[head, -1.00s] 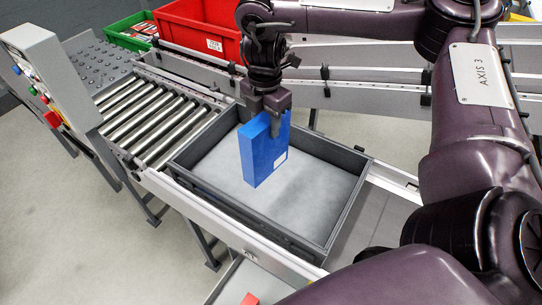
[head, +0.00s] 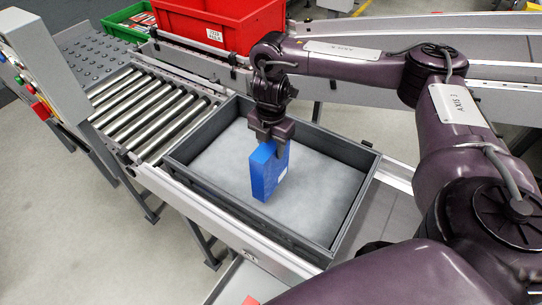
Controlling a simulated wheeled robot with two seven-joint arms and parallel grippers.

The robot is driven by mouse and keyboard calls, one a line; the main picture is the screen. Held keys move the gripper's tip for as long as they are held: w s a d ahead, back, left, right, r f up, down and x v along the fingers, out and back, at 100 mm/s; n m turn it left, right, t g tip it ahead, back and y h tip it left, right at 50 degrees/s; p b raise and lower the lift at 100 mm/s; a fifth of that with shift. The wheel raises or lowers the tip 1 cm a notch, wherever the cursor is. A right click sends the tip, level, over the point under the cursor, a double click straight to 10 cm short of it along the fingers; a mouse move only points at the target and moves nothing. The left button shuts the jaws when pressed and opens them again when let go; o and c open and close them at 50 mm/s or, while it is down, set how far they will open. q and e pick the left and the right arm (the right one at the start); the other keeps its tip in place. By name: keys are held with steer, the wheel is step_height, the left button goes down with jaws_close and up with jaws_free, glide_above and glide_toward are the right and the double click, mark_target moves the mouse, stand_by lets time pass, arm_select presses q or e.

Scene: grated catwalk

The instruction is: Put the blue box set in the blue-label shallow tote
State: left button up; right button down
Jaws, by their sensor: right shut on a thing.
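My right gripper (head: 272,142) is shut on the top of the box from above. The box's lower end is at or close to the tote floor; I cannot tell whether it touches. The tote is otherwise empty, and no blue label shows on the sides in view. My left gripper is not in view.
The tote stands on a conveyor with bare rollers (head: 160,118) to its left. A red bin (head: 225,22) and a green bin (head: 125,25) with several items stand behind. A control panel (head: 40,62) with buttons is at the left. A small red thing (head: 250,300) lies at the bottom edge.

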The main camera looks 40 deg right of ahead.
steer(key=shift+a+f, duration=0.1)
steer(key=shift+f, duration=0.25)
step_height(320, 180, down, 3)
steer(key=shift+r+b, duration=0.2)
steer(key=shift+b, duration=0.45)
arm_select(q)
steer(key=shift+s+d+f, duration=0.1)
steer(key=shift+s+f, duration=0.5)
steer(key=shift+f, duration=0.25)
arm_select(e)
steer(key=shift+f, duration=0.35)
steer(key=shift+f, duration=0.2)
steer(key=c, duration=0.8)
jaws_free()
steer(key=shift+c, duration=0.2)
